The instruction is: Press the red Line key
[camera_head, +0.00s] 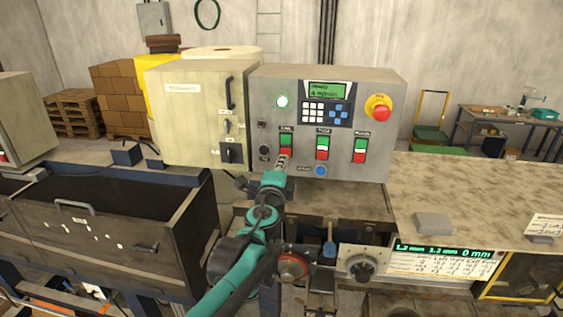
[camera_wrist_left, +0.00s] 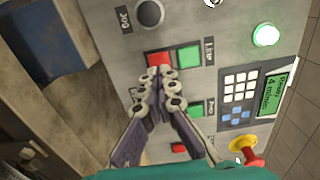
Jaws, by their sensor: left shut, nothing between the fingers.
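The red Line key (camera_head: 286,151) sits below its green key (camera_head: 286,139) on the front of the grey control box (camera_head: 330,85), in the leftmost red and green pair. In the left wrist view the red Line key (camera_wrist_left: 159,59) lies beside its green key (camera_wrist_left: 189,55). My left gripper (camera_head: 283,159) is shut and empty, its fingertips at the lower edge of the red key. In the left wrist view the fingertips (camera_wrist_left: 162,74) overlap the edge of the red key; I cannot tell whether they touch it. My right gripper is not in view.
Two more red and green key pairs (camera_head: 322,147) sit to the right. A red emergency knob (camera_head: 379,108) sticks out at the upper right of the panel. A black Jog knob (camera_wrist_left: 150,13) is near the Line keys. A blue button (camera_head: 320,171) is below.

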